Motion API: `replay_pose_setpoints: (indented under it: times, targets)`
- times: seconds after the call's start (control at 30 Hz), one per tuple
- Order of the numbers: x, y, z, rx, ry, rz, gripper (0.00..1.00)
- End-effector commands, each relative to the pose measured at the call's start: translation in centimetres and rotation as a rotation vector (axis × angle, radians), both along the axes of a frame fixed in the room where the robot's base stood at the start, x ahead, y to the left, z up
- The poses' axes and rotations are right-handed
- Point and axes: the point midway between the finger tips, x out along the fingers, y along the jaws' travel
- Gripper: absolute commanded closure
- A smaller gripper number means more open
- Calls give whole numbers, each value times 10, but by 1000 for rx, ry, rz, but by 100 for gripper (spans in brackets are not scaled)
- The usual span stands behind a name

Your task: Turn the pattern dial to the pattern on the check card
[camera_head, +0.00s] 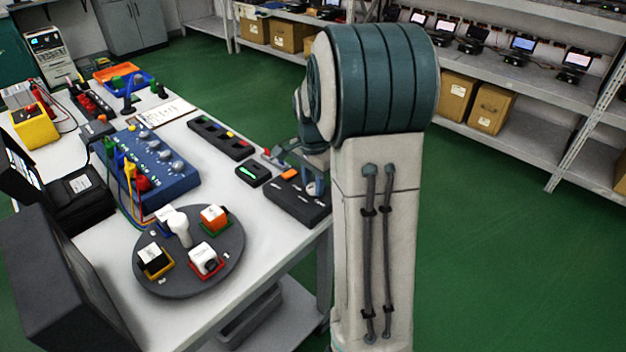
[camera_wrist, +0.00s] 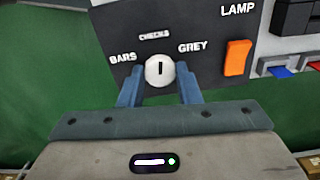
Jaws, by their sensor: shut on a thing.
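The pattern dial (camera_wrist: 159,71) is a round white knob on a dark panel (camera_wrist: 211,62). Its dark mark stands about upright, toward the label CHECKS, between BARS on the left and GREY on the right. My gripper (camera_wrist: 159,85) is shut on the dial, with one blue finger on each side. In the head view, my gripper (camera_head: 313,187) is at the dark control box (camera_head: 289,204) on the table's right edge, and my arm partly hides it. A clipboard with a white sheet (camera_head: 166,112) lies farther back; its print is too small to read, and I cannot tell whether it is the check card.
An orange lamp switch (camera_wrist: 237,58) sits right of the dial. A round dark turntable (camera_head: 185,286) with several coloured blocks, a blue box (camera_head: 172,185) with cables, and a long dark tray (camera_head: 221,138) stand on the table. Green floor (camera_head: 500,235) is clear at right.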

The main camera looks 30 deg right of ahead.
Motion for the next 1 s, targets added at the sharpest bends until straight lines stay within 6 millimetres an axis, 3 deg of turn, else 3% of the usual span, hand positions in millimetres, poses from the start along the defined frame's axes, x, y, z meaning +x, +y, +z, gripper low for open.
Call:
replay_pose_setpoints:
  times: [0.4, 0.97, 1.0]
  targets:
    - [0, 0, 0, 0, -1, 185, 92]
    - [0, 0, 0, 0, -1, 210, 92]
    - [0, 0, 0, 0, -1, 210, 59]
